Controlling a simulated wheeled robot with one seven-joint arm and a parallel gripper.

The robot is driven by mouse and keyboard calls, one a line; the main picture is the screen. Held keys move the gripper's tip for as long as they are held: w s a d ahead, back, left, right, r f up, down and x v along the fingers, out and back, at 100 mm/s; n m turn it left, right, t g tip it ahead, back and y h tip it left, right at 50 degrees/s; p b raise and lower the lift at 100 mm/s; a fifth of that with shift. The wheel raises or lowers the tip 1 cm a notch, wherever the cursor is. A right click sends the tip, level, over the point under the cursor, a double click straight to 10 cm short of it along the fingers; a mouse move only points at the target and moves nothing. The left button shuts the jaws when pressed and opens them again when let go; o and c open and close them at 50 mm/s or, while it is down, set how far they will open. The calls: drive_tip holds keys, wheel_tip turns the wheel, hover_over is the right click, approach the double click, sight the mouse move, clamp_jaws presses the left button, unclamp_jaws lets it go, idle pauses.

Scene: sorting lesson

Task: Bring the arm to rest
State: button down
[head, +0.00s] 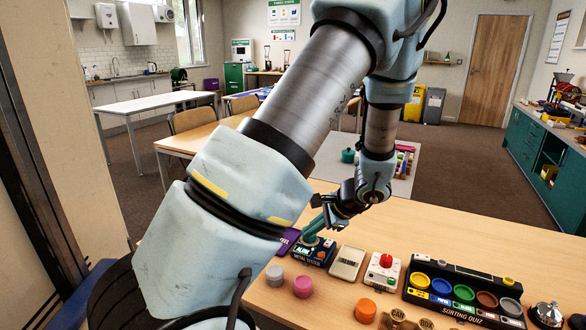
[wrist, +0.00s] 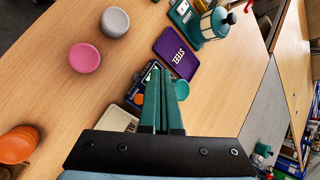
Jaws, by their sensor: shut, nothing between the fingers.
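My arm reaches across the head view over the wooden table (head: 440,235). My gripper (head: 310,231) is shut and empty, its teal fingers pointing down and left above the dark metal tester (head: 318,256). In the wrist view the closed fingers (wrist: 160,72) show from behind and cover part of the tester. A teal disc (wrist: 182,90) and an orange disc (wrist: 137,98) show on either side of them. Whether the fingertips touch the tester cannot be told.
A grey puck (head: 274,275), a pink puck (head: 303,287) and an orange puck (head: 365,310) stand nearby. A cream box (head: 347,262), red-button box (head: 382,274), sorting tray (head: 410,292) and bell (head: 546,314) line the table. A purple card (wrist: 177,53) lies beyond the fingers.

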drive_tip(key=s+a+r+n+g+h, duration=0.3)
drive_tip(key=s+a+r+n+h, duration=0.3)
drive_tip(key=s+a+r+n, duration=0.4)
drive_tip(key=s+a+n, duration=0.1)
drive_tip(key=a+n, duration=0.2)
drive_tip(key=n, duration=0.1)
drive_tip(key=shift+s+r+n, duration=0.3)
